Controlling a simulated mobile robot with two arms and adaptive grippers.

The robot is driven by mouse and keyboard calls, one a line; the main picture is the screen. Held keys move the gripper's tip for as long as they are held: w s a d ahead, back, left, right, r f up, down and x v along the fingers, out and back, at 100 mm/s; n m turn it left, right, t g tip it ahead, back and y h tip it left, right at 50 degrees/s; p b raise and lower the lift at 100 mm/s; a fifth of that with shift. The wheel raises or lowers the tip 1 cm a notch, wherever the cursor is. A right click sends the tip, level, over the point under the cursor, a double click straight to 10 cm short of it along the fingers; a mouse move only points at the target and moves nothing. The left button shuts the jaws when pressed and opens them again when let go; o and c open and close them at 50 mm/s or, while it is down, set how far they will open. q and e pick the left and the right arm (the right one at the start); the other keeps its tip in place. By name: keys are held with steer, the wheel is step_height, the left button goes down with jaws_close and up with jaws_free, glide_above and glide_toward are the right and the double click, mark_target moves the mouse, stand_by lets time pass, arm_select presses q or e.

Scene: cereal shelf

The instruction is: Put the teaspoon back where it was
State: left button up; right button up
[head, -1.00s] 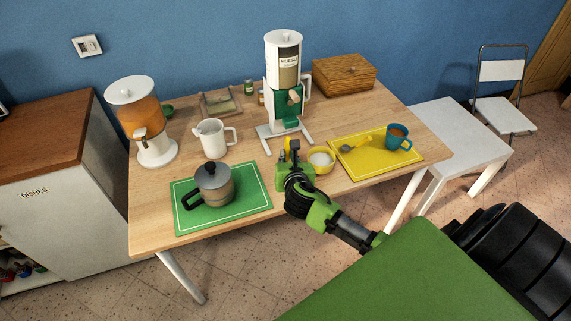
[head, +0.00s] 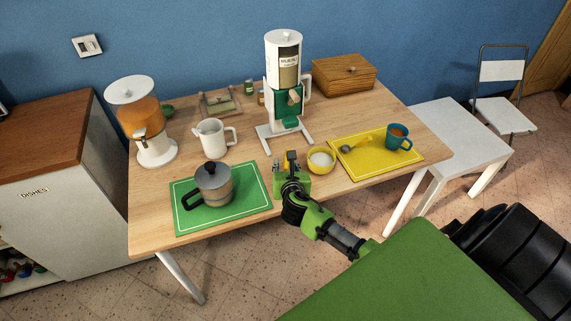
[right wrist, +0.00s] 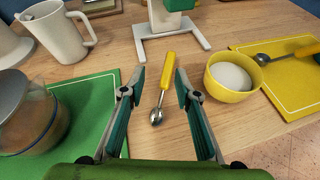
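A teaspoon with a yellow handle (right wrist: 168,74) lies on the bare wood in the right wrist view, its metal bowl toward me. My right gripper (right wrist: 158,82) is open, with one finger on each side of the spoon and clear gaps between. In the head view my right gripper (head: 285,165) is at the table's front, between the green mat and the yellow bowl, and largely hides the spoon. A second yellow-handled spoon (head: 357,144) lies on the yellow mat (head: 375,167). A yellow bowl of white powder (head: 321,160) stands right of the gripper. My left gripper is not in view.
A glass pot (head: 214,185) stands on the green mat (head: 240,203). A white jug (head: 212,138), a dispenser stand (head: 284,90) and a juice dispenser (head: 140,115) stand behind. A blue mug (head: 398,137) is on the yellow mat. Bare wood lies between the mats.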

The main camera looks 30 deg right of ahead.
steer(key=shift+r, duration=0.15)
steer(key=v, duration=1.2)
steer(key=s+a+f+m+g+y, duration=0.15)
steer(key=s+f+m, duration=0.3)
steer(key=f, duration=0.65)
steer(key=s+f+m+g+y, duration=0.1)
steer(key=s+f+m+g, duration=0.25)
steer(key=s+f, duration=0.45)
steer(key=s+a+f+m+g+y, duration=0.1)
steer(key=s+f+m, duration=0.25)
steer(key=f, duration=0.95)
steer(key=s+a+f+m+g, duration=0.1)
steer(key=s+a+f+m, duration=0.1)
steer(key=s+f+m, duration=0.3)
steer(key=s+a+f+m+g+y, duration=0.1)
steer(key=s+f+m, duration=0.3)
steer(key=s, duration=0.8)
steer(key=s+a+f+m+g+y, duration=0.1)
steer(key=s+a+f+m+g, duration=0.1)
steer(key=s+f+m, duration=0.3)
steer(key=s+a+m, duration=0.1)
steer(key=s, duration=0.3)
steer(key=shift+f+g, duration=0.3)
steer(key=shift+g, duration=0.1)
steer(key=shift+a+m+y, duration=0.1)
steer(key=shift+m+y, duration=0.15)
